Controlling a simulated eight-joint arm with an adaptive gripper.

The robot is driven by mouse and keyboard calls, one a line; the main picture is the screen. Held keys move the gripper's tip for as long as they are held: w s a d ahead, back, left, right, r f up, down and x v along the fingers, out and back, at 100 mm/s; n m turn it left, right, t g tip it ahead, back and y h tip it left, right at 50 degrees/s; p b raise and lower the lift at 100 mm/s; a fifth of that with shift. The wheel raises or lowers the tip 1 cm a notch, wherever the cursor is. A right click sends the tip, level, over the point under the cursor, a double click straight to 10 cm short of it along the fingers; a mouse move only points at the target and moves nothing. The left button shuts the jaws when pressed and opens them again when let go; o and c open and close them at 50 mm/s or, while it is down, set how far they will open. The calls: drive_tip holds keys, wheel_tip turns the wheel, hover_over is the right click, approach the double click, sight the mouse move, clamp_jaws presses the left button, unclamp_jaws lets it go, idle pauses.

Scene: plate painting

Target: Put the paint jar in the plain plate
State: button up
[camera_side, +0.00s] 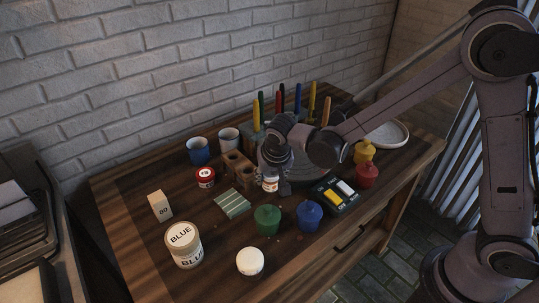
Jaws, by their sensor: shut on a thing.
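My gripper (272,181) is over the middle of the table, pointing down and shut on a small white paint jar (270,185) with a reddish label. The fingers partly cover the jar, and I cannot tell whether its base touches the table. A plain whitish plate (402,135) lies at the right rear of the table, partly hidden behind my arm. A grey round disc (318,175) lies just right of my gripper, also partly covered by my arm.
A wooden block with holes (240,172) stands close left of my gripper. Green (267,219), blue (309,215), red (367,174) and yellow (364,151) pots stand in front and right. A dark palette box (337,196) lies between them. Upright coloured tools stand behind.

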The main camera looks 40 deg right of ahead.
wheel_tip(320, 180, up, 5)
drive_tip(key=shift+f, duration=0.15)
wheel_tip(320, 180, up, 7)
drive_tip(key=w+d+m+g+h, duration=0.1)
drive_tip(key=w+d+m, duration=0.2)
drive_tip(key=d, duration=1.2)
drive_tip(key=w+d+m+g+h, duration=0.1)
drive_tip(key=w+d+m, duration=0.25)
drive_tip(key=d, duration=1.15)
drive_tip(key=s+d+m+g, duration=0.1)
drive_tip(key=s+d+m, duration=0.1)
drive_tip(key=s+d, duration=0.65)
drive_tip(key=s+d+m+g, duration=0.1)
drive_tip(key=s+d+m, duration=0.2)
drive_tip(key=d, duration=1.1)
drive_tip(key=s+d+m, duration=0.2)
drive_tip(key=s+d, duration=0.4)
drive_tip(key=d, duration=0.5)
drive_tip(key=shift+h, duration=0.3)
drive_tip(key=w+a+f, duration=0.1)
drive_tip(key=w+f, duration=0.3)
drive_tip(key=w+a+f, duration=0.1)
drive_tip(key=w+f, duration=0.3)
drive_tip(key=w+a+f, duration=0.1)
drive_tip(key=w+f, duration=0.3)
drive_tip(key=shift+a, duration=0.2)
drive_tip(key=shift+f, duration=2.1)
